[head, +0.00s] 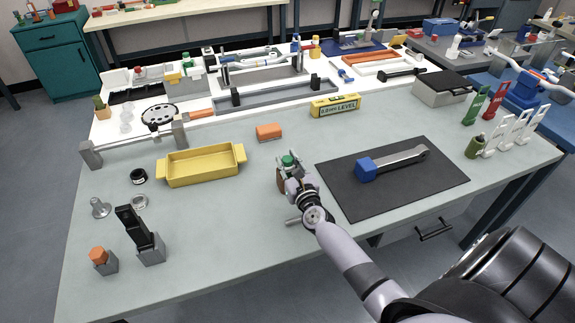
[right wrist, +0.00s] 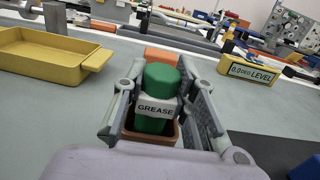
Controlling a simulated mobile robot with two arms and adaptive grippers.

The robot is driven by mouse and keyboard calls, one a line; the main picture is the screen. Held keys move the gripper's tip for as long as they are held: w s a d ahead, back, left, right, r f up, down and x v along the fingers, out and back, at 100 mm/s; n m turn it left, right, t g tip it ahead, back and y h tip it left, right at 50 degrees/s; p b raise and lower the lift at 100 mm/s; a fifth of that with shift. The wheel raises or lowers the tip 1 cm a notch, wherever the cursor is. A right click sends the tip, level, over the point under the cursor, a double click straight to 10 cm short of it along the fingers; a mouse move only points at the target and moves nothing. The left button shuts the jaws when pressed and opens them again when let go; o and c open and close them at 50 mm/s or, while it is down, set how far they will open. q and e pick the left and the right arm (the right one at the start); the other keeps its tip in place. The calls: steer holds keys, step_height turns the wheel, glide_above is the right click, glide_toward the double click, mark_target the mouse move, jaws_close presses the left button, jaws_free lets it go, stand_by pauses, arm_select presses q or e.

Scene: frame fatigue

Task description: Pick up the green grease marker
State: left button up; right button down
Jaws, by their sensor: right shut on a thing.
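The green grease marker (head: 288,160) stands upright near the middle of the table, with its green cap on top. In the right wrist view the marker (right wrist: 158,78) has a white band reading GREASE. My right gripper (head: 292,172) has its fingers on both sides of it; in the right wrist view the gripper (right wrist: 160,100) is shut on the marker. A brown square holder (right wrist: 129,135) surrounds the marker's lower part, so its bottom end is hidden. My left gripper is not in view.
A yellow tray (head: 204,180) stands to the left, an orange block (head: 269,132) behind. A black mat (head: 440,188) with a blue-ended wrench (head: 398,160) lies to the right. A yellow level (head: 335,105) is further back.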

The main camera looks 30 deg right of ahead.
step_height(320, 180, up, 20)
steer(key=p, duration=1.3)
steer(key=shift+p, duration=0.35)
